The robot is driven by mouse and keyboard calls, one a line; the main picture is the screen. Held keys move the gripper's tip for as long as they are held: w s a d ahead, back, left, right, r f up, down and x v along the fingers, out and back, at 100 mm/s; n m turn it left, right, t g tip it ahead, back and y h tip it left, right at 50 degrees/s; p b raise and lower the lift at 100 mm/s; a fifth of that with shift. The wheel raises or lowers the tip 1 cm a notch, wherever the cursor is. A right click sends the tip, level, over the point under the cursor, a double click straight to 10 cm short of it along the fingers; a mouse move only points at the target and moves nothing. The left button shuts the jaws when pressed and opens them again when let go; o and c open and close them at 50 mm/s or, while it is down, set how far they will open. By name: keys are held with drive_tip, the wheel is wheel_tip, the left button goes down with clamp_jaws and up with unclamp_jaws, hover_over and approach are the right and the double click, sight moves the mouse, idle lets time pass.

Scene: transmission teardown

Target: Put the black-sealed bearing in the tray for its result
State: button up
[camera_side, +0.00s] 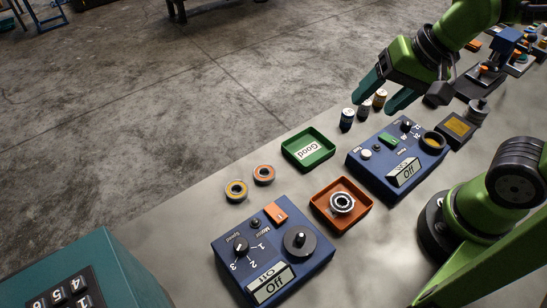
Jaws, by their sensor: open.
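My gripper (375,102) is open, its teal fingers spread above small cylinders at the back of the table. I see nothing held between them. A silver bearing with a dark ring (342,203) lies in the orange-red tray (318,207). The green tray (291,150), labelled Good, is empty. A round black part (300,241) sits on the near blue box. I cannot tell which of these is the black-sealed bearing.
The near blue box (225,254) has a speed dial and reads Off. The far blue box (360,174) also reads Off and carries a dark ring (433,141). Several small cylinders (347,118) stand under my gripper. A teal box (115,270) fills the lower left.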

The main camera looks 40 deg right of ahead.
drive_tip(key=d+r+n+t, duration=0.2)
drive_tip(key=d+r+n, duration=0.1)
drive_tip(key=shift+d+r+t, duration=0.3)
drive_tip(key=shift+d, duration=0.1)
idle(1.0)
